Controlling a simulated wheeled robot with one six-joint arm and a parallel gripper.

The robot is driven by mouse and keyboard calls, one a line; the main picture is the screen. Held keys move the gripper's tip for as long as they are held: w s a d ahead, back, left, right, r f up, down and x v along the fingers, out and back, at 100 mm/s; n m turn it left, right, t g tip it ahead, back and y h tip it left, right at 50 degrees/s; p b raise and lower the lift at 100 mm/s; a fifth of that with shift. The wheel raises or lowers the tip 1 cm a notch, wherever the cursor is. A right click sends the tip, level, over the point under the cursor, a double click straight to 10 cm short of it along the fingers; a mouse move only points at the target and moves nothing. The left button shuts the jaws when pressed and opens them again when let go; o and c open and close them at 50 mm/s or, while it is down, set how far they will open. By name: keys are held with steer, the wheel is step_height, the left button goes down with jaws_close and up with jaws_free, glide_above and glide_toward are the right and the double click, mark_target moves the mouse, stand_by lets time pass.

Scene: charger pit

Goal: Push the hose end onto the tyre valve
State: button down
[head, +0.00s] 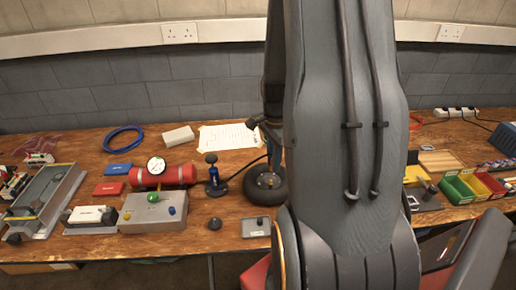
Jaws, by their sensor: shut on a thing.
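A small black tyre (280,193) with a metal hub stands on the wooden bench, partly hidden by my arm. Its valve is too small to make out. A blue and black hand pump (212,178) stands left of the tyre. A thin black hose (243,167) rises from the pump to the right, towards my gripper (270,147). My gripper is above the tyre, pointing down, and mostly dark against my arm. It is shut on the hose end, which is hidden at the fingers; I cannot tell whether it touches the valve.
Left of the pump are a red tank with a gauge (165,175) and a grey box with knobs (152,213). A small grey tray (256,227) lies in front of the tyre. A paper sheet (228,136) lies behind. Coloured bins (457,190) stand right.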

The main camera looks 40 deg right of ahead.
steer(key=shift+w, duration=0.4)
steer(key=shift+f+b, duration=1.95)
steer(key=shift+f, duration=0.35)
steer(key=shift+f+b, duration=0.6)
steer(key=shift+f, duration=0.75)
steer(key=c, duration=1.5)
jaws_free()
steer(key=shift+c, duration=0.2)
steer(key=shift+r+b, duration=0.55)
steer(key=shift+r, duration=3.35)
